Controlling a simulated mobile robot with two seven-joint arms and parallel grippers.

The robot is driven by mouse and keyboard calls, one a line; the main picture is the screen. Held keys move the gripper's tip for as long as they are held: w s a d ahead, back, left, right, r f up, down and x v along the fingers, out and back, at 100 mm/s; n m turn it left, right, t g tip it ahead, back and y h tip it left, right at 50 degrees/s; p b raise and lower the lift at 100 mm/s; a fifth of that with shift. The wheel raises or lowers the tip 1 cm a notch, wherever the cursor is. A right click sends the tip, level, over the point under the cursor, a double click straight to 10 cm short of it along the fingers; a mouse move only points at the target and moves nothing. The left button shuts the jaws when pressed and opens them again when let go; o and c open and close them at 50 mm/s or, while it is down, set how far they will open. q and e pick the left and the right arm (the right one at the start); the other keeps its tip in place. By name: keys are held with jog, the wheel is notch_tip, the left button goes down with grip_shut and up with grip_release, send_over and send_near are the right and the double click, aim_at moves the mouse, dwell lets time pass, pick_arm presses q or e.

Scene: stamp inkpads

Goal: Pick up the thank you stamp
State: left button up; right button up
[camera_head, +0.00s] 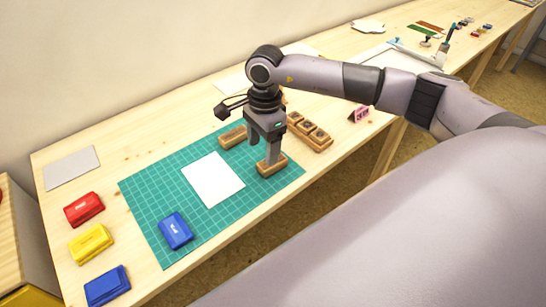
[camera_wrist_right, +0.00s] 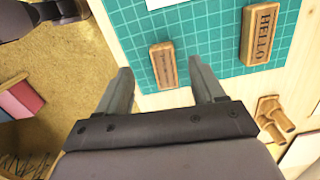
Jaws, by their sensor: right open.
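A wooden stamp (camera_head: 270,171) lies on the green cutting mat (camera_head: 150,197) near its right front edge. In the right wrist view this stamp (camera_wrist_right: 163,66) shows small lines of text, too blurred to read, on its top. My right gripper (camera_head: 262,152) is open, pointing down over it. In the wrist view the stamp lies between the fingertips of the right gripper (camera_wrist_right: 161,72), with a gap on both sides. Another wooden stamp (camera_head: 232,137), marked HELLO in the wrist view (camera_wrist_right: 261,33), lies farther back on the mat. My left gripper is out of view.
White paper (camera_head: 213,180) and a blue inkpad (camera_head: 176,231) lie on the mat. Red (camera_head: 84,208), yellow (camera_head: 91,243) and blue (camera_head: 107,286) inkpads stand left of it. Several wooden stamps (camera_head: 310,132) and a pink item (camera_head: 359,114) stand to the right, near the table's front edge.

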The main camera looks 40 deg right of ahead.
jog(key=shift+w+d+r+h, duration=0.15)
jog(key=shift+d, duration=0.25)
jog(key=shift+w+d+r+h, duration=0.15)
jog(key=shift+d, duration=0.2)
jog(key=shift+d+f, duration=0.1)
jog(key=shift+d, duration=0.15)
jog(key=f, duration=0.3)
jog(key=f+p, duration=0.1)
jog(key=f, duration=0.3)
jog(key=shift+s, duration=0.2)
jog(key=shift+r, duration=0.1)
jog(key=c, duration=1.1)
